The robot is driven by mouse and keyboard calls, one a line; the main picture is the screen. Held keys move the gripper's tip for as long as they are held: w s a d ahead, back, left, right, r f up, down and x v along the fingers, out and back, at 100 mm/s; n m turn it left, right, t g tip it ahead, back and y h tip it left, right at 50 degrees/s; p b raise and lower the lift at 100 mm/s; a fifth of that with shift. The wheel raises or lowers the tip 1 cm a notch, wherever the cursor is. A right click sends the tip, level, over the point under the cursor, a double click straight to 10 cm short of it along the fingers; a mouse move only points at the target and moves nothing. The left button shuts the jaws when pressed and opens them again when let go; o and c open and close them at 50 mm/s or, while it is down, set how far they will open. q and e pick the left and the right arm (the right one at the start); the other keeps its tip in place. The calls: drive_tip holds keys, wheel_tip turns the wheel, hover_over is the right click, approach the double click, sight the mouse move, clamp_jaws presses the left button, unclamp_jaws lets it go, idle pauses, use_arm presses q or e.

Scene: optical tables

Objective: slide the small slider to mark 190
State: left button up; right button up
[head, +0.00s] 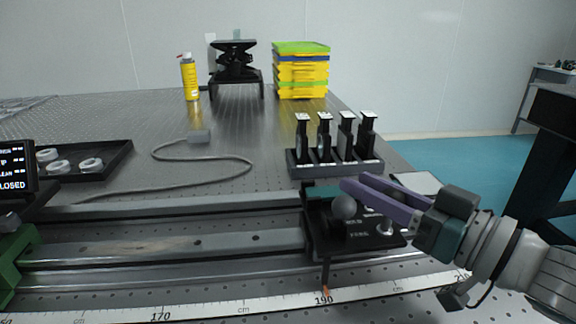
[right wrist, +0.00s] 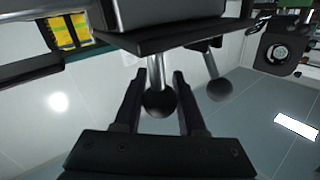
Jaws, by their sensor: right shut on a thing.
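The small slider (head: 318,236) is a black carriage on the metal rail at the right of the head view. Its orange-tipped pointer (head: 325,290) hangs over the scale (head: 240,305) and stands at about the 190 label. My right gripper (head: 352,185), with purple fingers, reaches in from the right over the slider. In the right wrist view its fingers (right wrist: 159,76) are on both sides of a metal post with a dark ball knob (right wrist: 159,103), shut on it. A ball knob also shows in the head view (head: 344,207). My left gripper is not in view.
A black rack (head: 335,167) with several upright holders stands just behind the slider. A grey cable (head: 205,180) and a black tray (head: 115,165) lie on the table. A green block (head: 14,262) is at the rail's left. The rail between is clear.

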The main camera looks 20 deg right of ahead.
clamp_jaws()
idle(0.9)
